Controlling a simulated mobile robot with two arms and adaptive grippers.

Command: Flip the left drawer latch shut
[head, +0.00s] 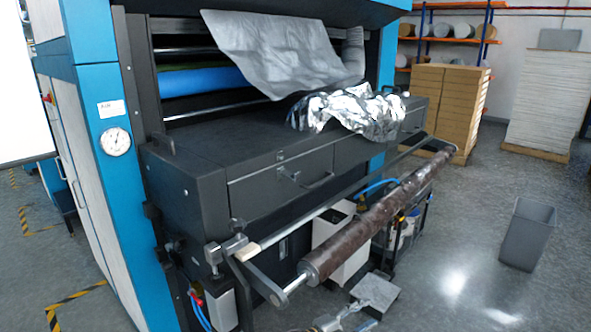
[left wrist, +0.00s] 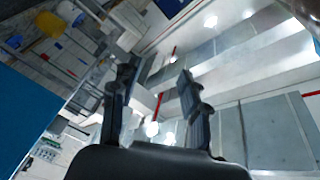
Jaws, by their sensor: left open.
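The left drawer (head: 250,190) is a dark panel in the front of the laminating machine, with a bar handle (head: 320,182) near its right side. A small latch (head: 281,156) sits at the drawer's upper edge. It is too small to tell whether it is flipped open or shut. My left gripper (left wrist: 156,76) shows in the left wrist view with its two black fingers apart and nothing between them. It points up toward the ceiling, and neither drawer nor latch shows in that view. My right gripper is not in view.
A brown roll (head: 385,218) on a shaft crosses in front of the drawers, held by a bracket. Crumpled silver film (head: 350,108) lies on the machine top. A grey bin (head: 527,235) stands on the open floor at right, with stacked boxes (head: 447,105) behind.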

